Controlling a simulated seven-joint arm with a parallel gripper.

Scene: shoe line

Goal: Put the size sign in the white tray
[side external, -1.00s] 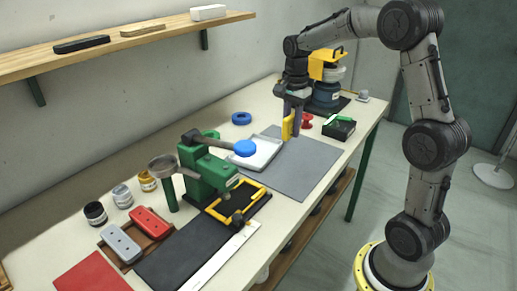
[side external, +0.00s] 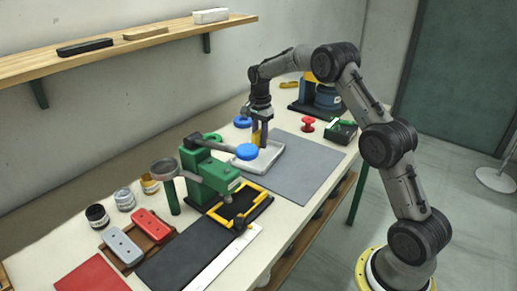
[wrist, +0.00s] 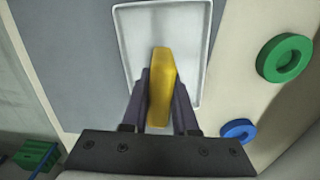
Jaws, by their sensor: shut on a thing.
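The size sign, a yellow flat piece (side external: 256,136), is held upright between the fingers of my gripper (side external: 260,138). In the wrist view the sign (wrist: 161,85) stands between the two dark fingers of my gripper (wrist: 160,98), which is shut on it. The white tray (side external: 275,158) lies on the bench under my gripper, partly hidden by the blue knob of the green press. In the wrist view the tray (wrist: 205,50) is behind the sign, and the sign overlaps its middle. I cannot tell whether the sign's lower end touches the tray floor.
The green press with its blue knob (side external: 246,152) stands close in front of the tray. A green ring (wrist: 285,58) and a blue ring (wrist: 238,131) lie beside the tray.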

